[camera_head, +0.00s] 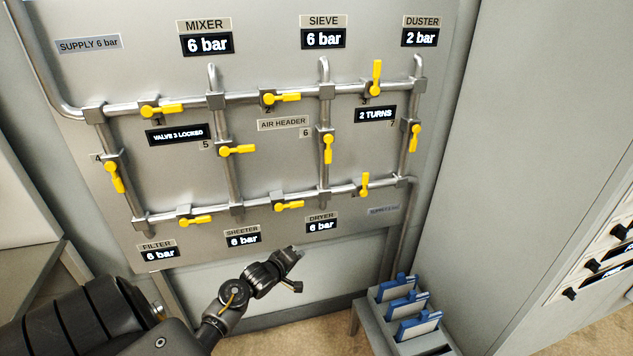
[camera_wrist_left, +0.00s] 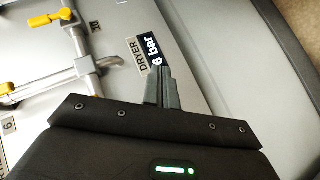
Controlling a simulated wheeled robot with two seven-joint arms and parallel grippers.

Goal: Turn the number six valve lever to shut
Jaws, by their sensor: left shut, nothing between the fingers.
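The number six valve lever (camera_head: 328,149) is yellow and sits on the vertical pipe between the SIEVE and DRYER displays, beside a small "6" label (camera_head: 306,132). It lies lengthwise along its pipe. In the left wrist view only a yellow end of it shows at the left edge (camera_wrist_left: 5,88), near the "6" tag. My left gripper (camera_head: 297,251) is below the panel's lower edge in the head view, under the DRYER display and apart from the lever. Its fingers are together and empty, and in the left wrist view they (camera_wrist_left: 163,88) overlap the DRYER display. My right gripper is not in view.
Other yellow levers sit close by, including one at lower right (camera_head: 365,184) and one at lower left (camera_head: 289,205). Steel pipes (camera_head: 270,208) stand out from the panel. A rack of blue-edged cards (camera_head: 386,318) stands at lower right. A grey cabinet (camera_head: 540,130) bounds the right.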

